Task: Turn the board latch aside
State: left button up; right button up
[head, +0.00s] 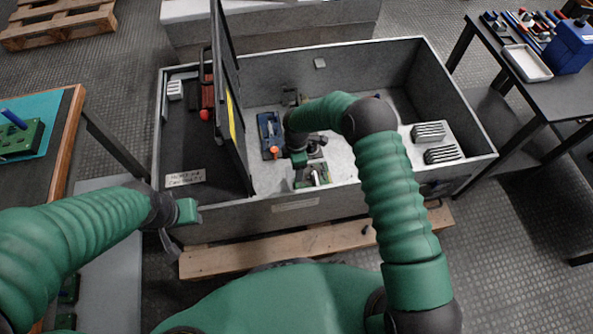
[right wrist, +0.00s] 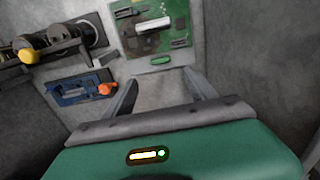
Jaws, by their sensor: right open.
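A green circuit board (right wrist: 152,28) with a pale bar across it is ahead of my right gripper in the right wrist view. In the head view the board (head: 314,176) is partly covered by my right arm. Beside it is a blue fixture (right wrist: 78,90) with an orange knob (right wrist: 106,89); it also shows in the head view (head: 267,128). I cannot tell which part is the board latch. My right gripper (right wrist: 161,92) is open and empty, its fingers apart from the board. My left gripper (head: 170,241) is outside the cabinet's near left corner, its fingers unclear.
The grey open cabinet (head: 478,162) has raised walls. A dark upright panel (head: 229,100) stands left of the fixture. Pale finned blocks (head: 429,132) lie at the right inside. A tool table (head: 560,98) stands right, a workbench (head: 66,135) left.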

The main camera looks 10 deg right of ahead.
pick_arm(q)
jog(key=shift+w+p+v, duration=0.25)
jog(key=shift+p+v, duration=0.5)
jog(key=shift+v, duration=0.4)
pick_arm(e)
notch_tip(320, 180, up, 5)
jog(key=shift+r, duration=0.2)
pick_arm(q)
jog(key=shift+r, duration=0.1)
